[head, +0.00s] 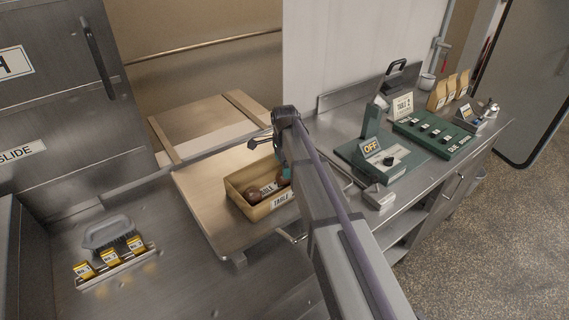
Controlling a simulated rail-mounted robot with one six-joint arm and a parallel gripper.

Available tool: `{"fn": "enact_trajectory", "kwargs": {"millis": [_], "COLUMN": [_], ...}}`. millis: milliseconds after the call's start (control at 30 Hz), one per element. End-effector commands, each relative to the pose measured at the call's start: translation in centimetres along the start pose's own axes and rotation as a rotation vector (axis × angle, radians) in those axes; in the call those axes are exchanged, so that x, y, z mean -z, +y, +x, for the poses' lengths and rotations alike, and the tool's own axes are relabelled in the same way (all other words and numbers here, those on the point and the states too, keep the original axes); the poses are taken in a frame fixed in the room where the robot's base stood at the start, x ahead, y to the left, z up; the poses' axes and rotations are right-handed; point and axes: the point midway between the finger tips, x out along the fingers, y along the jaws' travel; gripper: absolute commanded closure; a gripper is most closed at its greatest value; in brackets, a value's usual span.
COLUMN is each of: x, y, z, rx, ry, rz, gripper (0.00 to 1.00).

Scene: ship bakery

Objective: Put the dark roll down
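A tan bin (240,204) with a label on its front stands on a wooden board. A dark brown roll (254,195) lies inside it at the left, beside a small pale card. Another brown shape (282,181) shows at the bin's right side, just under my gripper (286,173); I cannot tell whether it is held or resting in the bin. My gripper is over the right end of the bin, mostly hidden by my arm. Only a bit of teal shows at its tip, so its opening is hidden.
The wooden board (195,190) has bare room left of the bin. A green scale-like device marked OFF (369,147) and a green slotted rack (440,138) stand at right.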

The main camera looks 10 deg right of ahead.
Motion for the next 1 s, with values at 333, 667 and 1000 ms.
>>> {"fn": "enact_trajectory", "kwargs": {"millis": [333, 667, 1000], "x": [0.0, 0.0, -0.6], "y": [0.0, 0.0, 8.5], "z": [-7.0, -13.4, -13.1], "rx": [0.000, 0.000, -0.001], "ry": [0.000, 0.000, 0.000], "rz": [0.000, 0.000, -0.406], "gripper": [0.13, 0.13, 0.13]}}
